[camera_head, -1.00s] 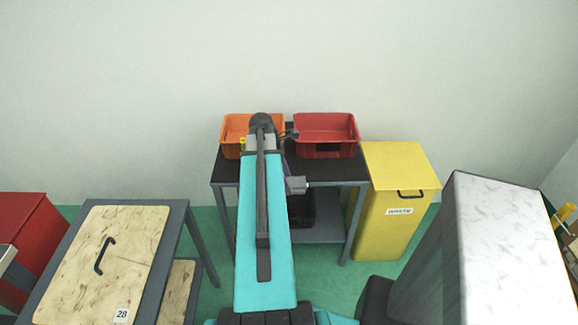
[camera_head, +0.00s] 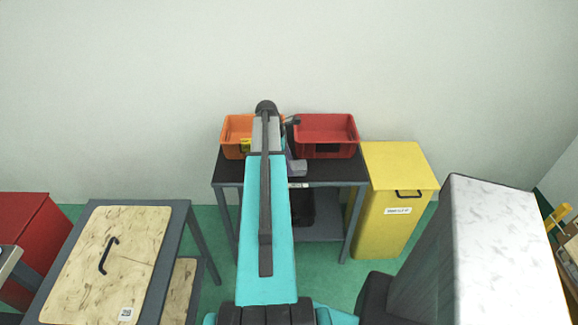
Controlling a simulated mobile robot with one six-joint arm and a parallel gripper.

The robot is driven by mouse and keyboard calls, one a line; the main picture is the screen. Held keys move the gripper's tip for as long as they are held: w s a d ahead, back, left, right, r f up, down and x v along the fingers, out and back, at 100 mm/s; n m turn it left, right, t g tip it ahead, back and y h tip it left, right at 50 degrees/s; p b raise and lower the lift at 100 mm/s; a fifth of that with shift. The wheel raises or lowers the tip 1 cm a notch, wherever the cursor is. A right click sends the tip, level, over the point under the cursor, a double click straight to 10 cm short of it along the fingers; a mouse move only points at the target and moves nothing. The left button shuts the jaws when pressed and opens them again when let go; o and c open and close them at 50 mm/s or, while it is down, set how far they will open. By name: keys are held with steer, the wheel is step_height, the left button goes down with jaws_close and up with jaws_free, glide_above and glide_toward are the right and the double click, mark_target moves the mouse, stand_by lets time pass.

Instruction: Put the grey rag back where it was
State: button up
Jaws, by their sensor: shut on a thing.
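I cannot make out the grey rag for sure. A small purple-grey piece (camera_head: 298,167) shows just right of my arm, above the dark top of the table; I cannot tell whether it is cloth or part of my wrist. My turquoise and grey arm reaches forward over the table. It hides the middle of the table top, and my gripper's fingers do not show.
An orange crate (camera_head: 231,151) and a red crate (camera_head: 341,153) stand at the back of the table (camera_head: 226,172). A yellow bin (camera_head: 393,221) stands right of it. A wood-topped bench (camera_head: 92,278) is front left, a pale marbled block (camera_head: 507,250) front right.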

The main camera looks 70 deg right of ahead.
steer(key=shift+w+d, duration=0.2)
steer(key=shift+d, duration=0.5)
steer(key=shift+f, duration=0.1)
steer(key=shift+f, duration=0.1)
steer(key=shift+f+p, duration=0.8)
steer(key=shift+f, duration=0.85)
steer(key=shift+f, duration=0.1)
steer(key=o, duration=1)
steer(key=shift+r, duration=0.2)
steer(key=shift+b+v, duration=1.5)
steer(key=shift+v, duration=4.4)
